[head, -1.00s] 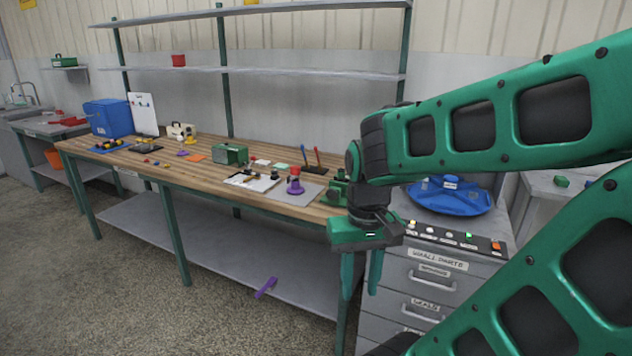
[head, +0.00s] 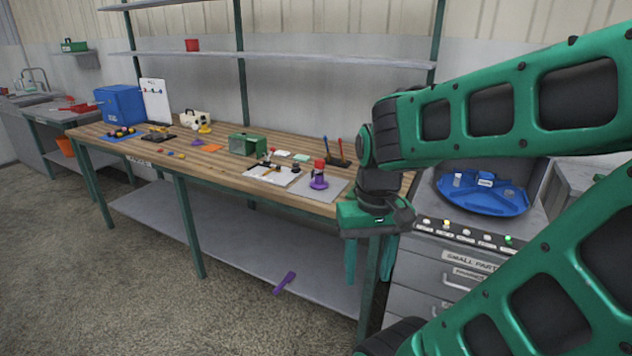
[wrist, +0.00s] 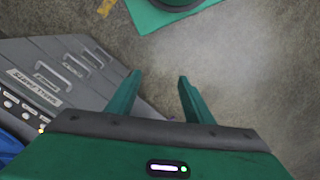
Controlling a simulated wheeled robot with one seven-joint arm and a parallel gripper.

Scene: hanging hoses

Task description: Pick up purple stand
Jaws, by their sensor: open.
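The purple stand (head: 319,183) is upright on a grey mat (head: 300,186) near the front right of the wooden workbench. A dark and red object (head: 319,168) sits on top of it or just behind it; I cannot tell which. My gripper (head: 368,272) points down with its fingers apart and empty, to the right of the stand and in front of the bench's right end. In the wrist view, my gripper (wrist: 160,80) has only floor and a cabinet below it. The stand does not show there.
A grey drawer cabinet (head: 455,260) with a blue tray (head: 484,193) stands to the right. A white board with tools (head: 272,173) and a green box (head: 246,144) are left of the stand. Another purple object (head: 284,283) is low by the under-shelf. Floor is open at front left.

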